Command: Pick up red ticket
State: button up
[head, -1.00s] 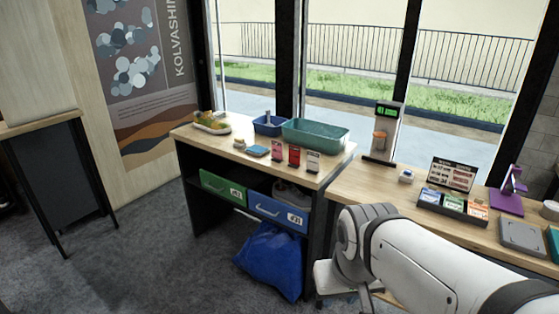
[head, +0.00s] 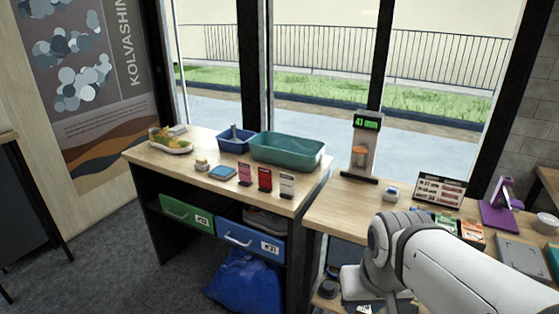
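A small upright red card (head: 265,179), which looks like the red ticket, stands near the front edge of the left wooden counter (head: 180,168). A pink card (head: 245,174) stands to its left and a white card (head: 287,185) to its right. The red card is unobstructed. My white arm crosses the lower right of the head view, well to the right of the cards. I cannot make out my gripper's fingers in this view.
Behind the cards are a teal basin (head: 288,151), a blue tub (head: 236,139) and a sneaker (head: 171,140). A blue sponge-like block (head: 222,172) lies left of the cards. Green (head: 187,214) and blue (head: 252,239) drawers sit below. A display stand (head: 364,150) stands on the right counter.

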aim_at(264, 175)
jog(key=u, duration=0.15)
jog(key=i, duration=1.45)
jog(key=u, duration=0.75)
jog(key=k, duration=0.75)
jog(key=u, duration=0.15)
jog(key=i, duration=0.8)
jog(key=z, duration=0.05)
